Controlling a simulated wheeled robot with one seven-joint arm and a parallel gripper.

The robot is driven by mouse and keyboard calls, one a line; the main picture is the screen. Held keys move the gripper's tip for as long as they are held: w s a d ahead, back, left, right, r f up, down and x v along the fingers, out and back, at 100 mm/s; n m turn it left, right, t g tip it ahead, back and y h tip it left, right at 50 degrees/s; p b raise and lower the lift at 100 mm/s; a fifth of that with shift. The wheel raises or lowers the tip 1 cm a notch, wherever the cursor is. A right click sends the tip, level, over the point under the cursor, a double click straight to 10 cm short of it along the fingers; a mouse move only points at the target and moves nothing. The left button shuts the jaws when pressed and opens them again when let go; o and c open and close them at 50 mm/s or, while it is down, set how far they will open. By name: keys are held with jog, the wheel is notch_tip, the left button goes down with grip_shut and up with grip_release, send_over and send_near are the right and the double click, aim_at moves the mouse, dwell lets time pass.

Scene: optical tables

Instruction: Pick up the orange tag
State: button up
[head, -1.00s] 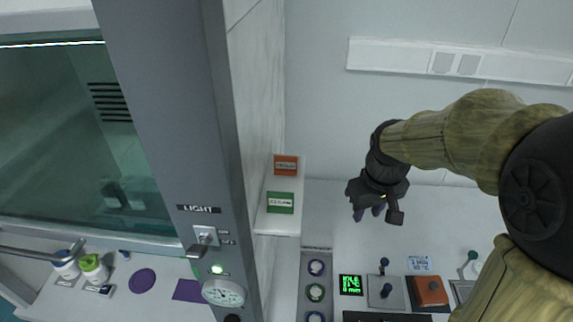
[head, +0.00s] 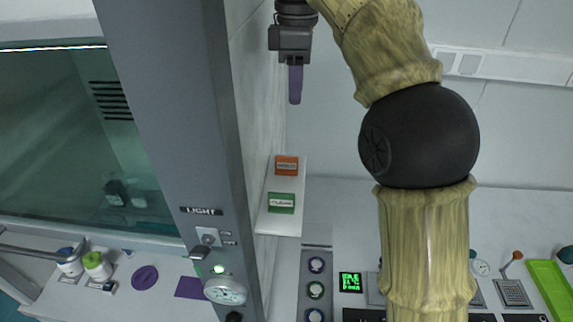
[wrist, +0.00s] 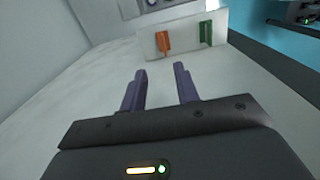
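The orange tag (head: 287,165) stands at the far end of a small white shelf on the wall, with a white label on its face. In the wrist view the orange tag (wrist: 163,42) shows ahead of my gripper, a little above the gap between the fingers. A green tag (head: 281,202) stands beside it, nearer in the head view, and to its right in the wrist view (wrist: 206,34). My gripper (head: 295,100) is above the shelf and apart from both tags. Its purple fingers (wrist: 160,70) are spread with nothing between them.
The white shelf (head: 265,222) juts from the wall beside the grey cabinet post (head: 170,100). Below are several round knobs on a panel (head: 316,290) and a green display (head: 350,283). A bright green tray (head: 548,285) lies at the right.

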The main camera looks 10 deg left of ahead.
jog(key=shift+s+r, duration=0.1)
jog(key=shift+r, duration=0.05)
jog(key=b, duration=0.2)
send_over(294, 160)
jog(key=f, duration=1.2)
jog(key=shift+w+f, duration=0.1)
jog(key=shift+w, duration=0.15)
jog(key=shift+f+p, duration=0.15)
jog(key=shift+p, duration=0.15)
jog(key=shift+s+f+p, duration=0.1)
jog(key=shift+f+p, duration=0.55)
jog(key=shift+f, duration=1.8)
jog(key=c, duration=0.6)
